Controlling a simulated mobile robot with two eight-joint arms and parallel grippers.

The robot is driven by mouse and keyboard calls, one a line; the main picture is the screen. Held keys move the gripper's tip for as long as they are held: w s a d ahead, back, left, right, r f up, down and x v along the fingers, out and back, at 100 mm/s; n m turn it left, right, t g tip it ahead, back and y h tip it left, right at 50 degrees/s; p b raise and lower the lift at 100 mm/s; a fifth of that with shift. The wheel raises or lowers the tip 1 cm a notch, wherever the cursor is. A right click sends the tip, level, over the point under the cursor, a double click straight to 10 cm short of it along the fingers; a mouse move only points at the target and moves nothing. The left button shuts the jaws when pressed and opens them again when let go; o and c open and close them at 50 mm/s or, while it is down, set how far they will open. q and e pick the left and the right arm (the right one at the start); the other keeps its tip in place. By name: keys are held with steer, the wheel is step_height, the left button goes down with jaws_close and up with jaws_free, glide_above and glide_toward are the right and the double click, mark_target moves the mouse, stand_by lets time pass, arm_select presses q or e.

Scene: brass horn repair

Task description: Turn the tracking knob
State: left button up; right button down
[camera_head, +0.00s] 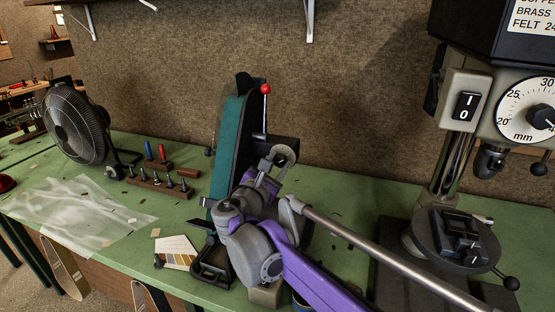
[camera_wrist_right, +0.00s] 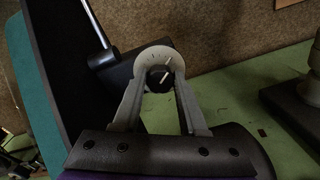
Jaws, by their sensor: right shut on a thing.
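The tracking knob (camera_wrist_right: 160,78) is small, round and dark with a white pointer line, in front of a pale grey dial plate (camera_wrist_right: 157,57) with tick marks. In the right wrist view the pointer line slants up to the right. My right gripper (camera_wrist_right: 158,88) has one grey finger on each side of the knob and is shut on it. In the head view my right gripper (camera_head: 278,162) reaches the side of the belt sander (camera_head: 231,140), which has an upright teal belt. There my gripper mostly hides the knob. My left gripper is not in view.
A red-tipped lever (camera_head: 265,90) stands behind my right gripper. A drill press (camera_head: 462,235) stands at the right. A fan (camera_head: 76,125), a tool rack (camera_head: 160,186) and clear sheeting (camera_head: 75,213) are at the left of the green bench (camera_head: 340,187).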

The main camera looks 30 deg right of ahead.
steer(key=shift+m+p, duration=0.45)
steer(key=shift+m, duration=0.55)
steer(key=shift+c, duration=2.3)
jaws_free()
steer(key=v, duration=1.1)
steer(key=shift+b, duration=0.35)
steer(key=shift+f, duration=0.1)
